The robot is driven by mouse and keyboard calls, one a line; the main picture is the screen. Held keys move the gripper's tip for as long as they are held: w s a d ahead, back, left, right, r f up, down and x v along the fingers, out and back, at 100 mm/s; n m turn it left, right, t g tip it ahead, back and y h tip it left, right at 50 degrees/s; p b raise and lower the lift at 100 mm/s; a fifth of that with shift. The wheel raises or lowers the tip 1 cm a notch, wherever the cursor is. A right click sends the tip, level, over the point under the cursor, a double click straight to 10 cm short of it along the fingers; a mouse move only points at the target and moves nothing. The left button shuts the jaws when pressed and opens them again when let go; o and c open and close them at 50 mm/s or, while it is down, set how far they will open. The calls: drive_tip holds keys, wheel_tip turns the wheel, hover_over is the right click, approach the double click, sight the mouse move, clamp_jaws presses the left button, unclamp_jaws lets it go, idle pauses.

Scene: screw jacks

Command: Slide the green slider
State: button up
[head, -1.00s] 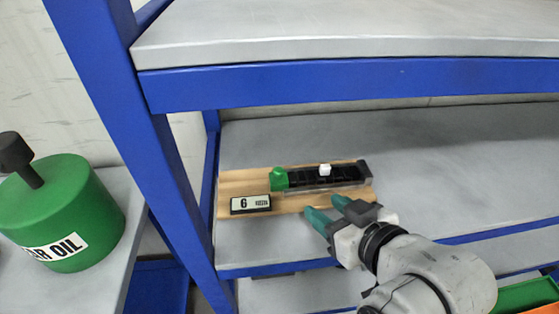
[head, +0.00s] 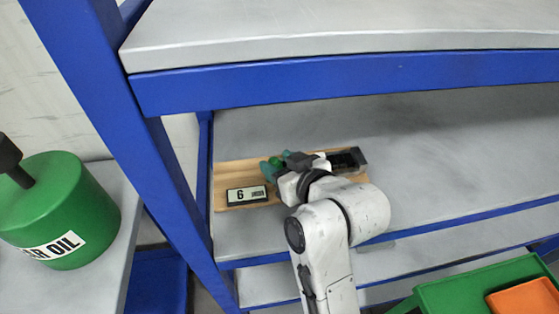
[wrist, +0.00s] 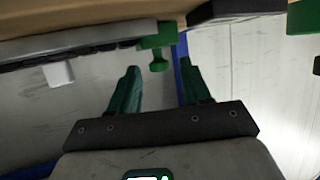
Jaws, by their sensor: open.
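The green slider (head: 276,161) is at the left end of a black rail (head: 347,160) mounted on a wooden board (head: 230,173). In the wrist view the green slider (wrist: 158,40) shows a flat block with a small knob pointing toward my gripper. My gripper (head: 277,164) is open, with teal fingers, and covers much of the rail in the head view. In the wrist view my gripper (wrist: 160,68) has its fingertips on either side of the knob, with gaps; whether they are level with it in depth is unclear. A white knob (wrist: 58,73) sits farther along the rail.
A plate marked 6 (head: 246,194) is at the board's front left. A blue post (head: 165,150) stands left, and an upper shelf (head: 340,35) overhangs. The grey shelf (head: 450,160) is clear to the right. A green oil can (head: 60,210) stands far left.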

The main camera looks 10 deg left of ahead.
drive_tip(key=shift+w+a, duration=0.1)
clamp_jaws()
idle(0.5)
